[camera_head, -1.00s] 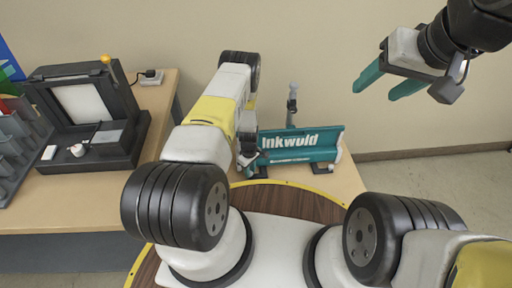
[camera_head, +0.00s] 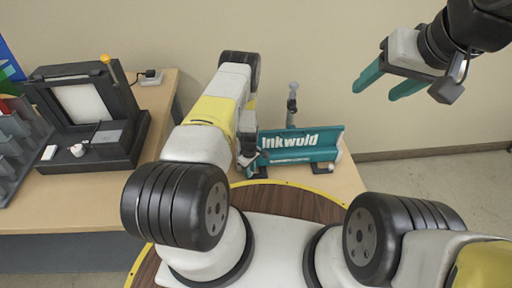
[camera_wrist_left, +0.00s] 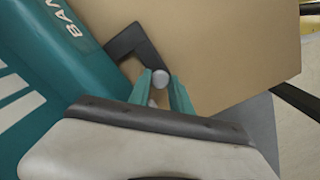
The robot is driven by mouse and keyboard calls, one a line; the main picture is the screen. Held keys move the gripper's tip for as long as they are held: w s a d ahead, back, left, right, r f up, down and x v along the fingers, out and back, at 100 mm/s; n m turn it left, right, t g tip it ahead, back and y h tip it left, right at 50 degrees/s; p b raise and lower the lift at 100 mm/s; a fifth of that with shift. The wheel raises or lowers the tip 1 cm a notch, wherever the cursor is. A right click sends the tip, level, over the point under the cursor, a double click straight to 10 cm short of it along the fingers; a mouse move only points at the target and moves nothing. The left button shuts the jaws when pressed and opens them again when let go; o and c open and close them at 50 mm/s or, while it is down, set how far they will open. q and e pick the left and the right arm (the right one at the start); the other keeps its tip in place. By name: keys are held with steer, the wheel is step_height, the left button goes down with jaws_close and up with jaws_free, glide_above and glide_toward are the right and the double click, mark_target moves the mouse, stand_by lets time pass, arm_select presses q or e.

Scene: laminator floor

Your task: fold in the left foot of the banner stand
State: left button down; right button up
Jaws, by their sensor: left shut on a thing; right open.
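The banner stand (camera_head: 304,147) is a teal case with white "Inkwold" lettering, lying near the table's front right. Its left foot is dark; a small part (camera_head: 257,173) shows at the case's left end, beside my left arm. In the left wrist view a dark L-shaped foot (camera_wrist_left: 128,40) sticks out from the teal case (camera_wrist_left: 38,75). My left gripper (camera_wrist_left: 159,80) is shut on a pale round knob (camera_wrist_left: 160,78) at that foot. In the head view my arm mostly hides this grip. My right gripper (camera_head: 379,88) is open and empty, high at the right, away from the stand.
A black laminator-like machine (camera_head: 100,145) stands on the table (camera_head: 105,205) at the left, with a grey rack (camera_head: 18,140) beside it. A grey post (camera_head: 291,105) rises behind the stand. A plug (camera_head: 150,75) is by the wall. The right side is open floor.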

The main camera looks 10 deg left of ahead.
mark_target(266, 173)
arm_select(q)
steer(key=shift+d, duration=0.1)
stand_by(0.4)
steer(key=shift+s+d+n, duration=0.15)
steer(key=shift+d+n, duration=0.5)
steer(key=shift+n, duration=0.05)
steer(key=shift+s+d+n, duration=0.15)
steer(key=shift+d+n, duration=0.5)
steer(key=shift+n, duration=0.05)
steer(key=d+n, duration=0.3)
steer(key=shift+d+n, duration=0.3)
steer(key=shift+w+d+n, duration=0.2)
steer(key=shift+d+n, duration=0.5)
steer(key=shift+w+d+n, duration=0.3)
steer(key=shift+d+n, duration=0.3)
steer(key=shift+n, duration=0.1)
steer(key=shift+w+d+n, duration=0.25)
steer(key=shift+d+n, duration=0.3)
steer(key=shift+n, duration=0.15)
steer(key=c, duration=1.2)
jaws_free()
steer(key=shift+o, duration=0.2)
